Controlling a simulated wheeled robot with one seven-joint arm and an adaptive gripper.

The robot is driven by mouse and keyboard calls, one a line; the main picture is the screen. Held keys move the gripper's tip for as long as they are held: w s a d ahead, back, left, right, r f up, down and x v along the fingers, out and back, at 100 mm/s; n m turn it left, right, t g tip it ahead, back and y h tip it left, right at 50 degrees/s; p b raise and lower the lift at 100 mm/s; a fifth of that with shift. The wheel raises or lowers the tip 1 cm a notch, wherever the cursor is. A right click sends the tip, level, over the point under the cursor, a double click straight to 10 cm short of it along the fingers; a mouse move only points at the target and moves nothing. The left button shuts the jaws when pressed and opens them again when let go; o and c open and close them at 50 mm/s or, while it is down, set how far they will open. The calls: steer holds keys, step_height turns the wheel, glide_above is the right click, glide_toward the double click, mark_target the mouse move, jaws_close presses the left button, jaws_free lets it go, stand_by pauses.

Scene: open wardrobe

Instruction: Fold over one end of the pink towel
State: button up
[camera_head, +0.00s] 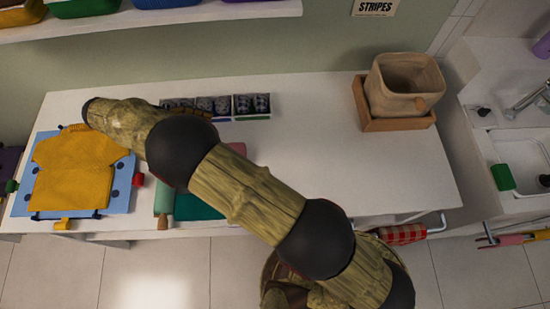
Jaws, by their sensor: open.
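I cannot tell for sure which thing is the pink towel. A pink cloth (510,240) hangs over a rail at the right edge, below the sink. My arm reaches from the bottom right across the table to the upper left. It ends in a dark joint above the top edge of a yellow shirt. My gripper's fingers do not show; the arm hides them.
The yellow shirt (72,174) lies on a blue dotted board (119,195) at the left. A divided box (252,117) stands behind my arm. A beige basket (402,85) sits on a wooden tray (375,122) at the back right. The table's right half (370,175) is clear.

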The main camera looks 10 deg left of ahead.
steer(key=shift+r, duration=0.1)
step_height(320, 180, up, 9)
steer(key=p, duration=0.8)
steer(key=shift+p, duration=0.35)
stand_by(1.5)
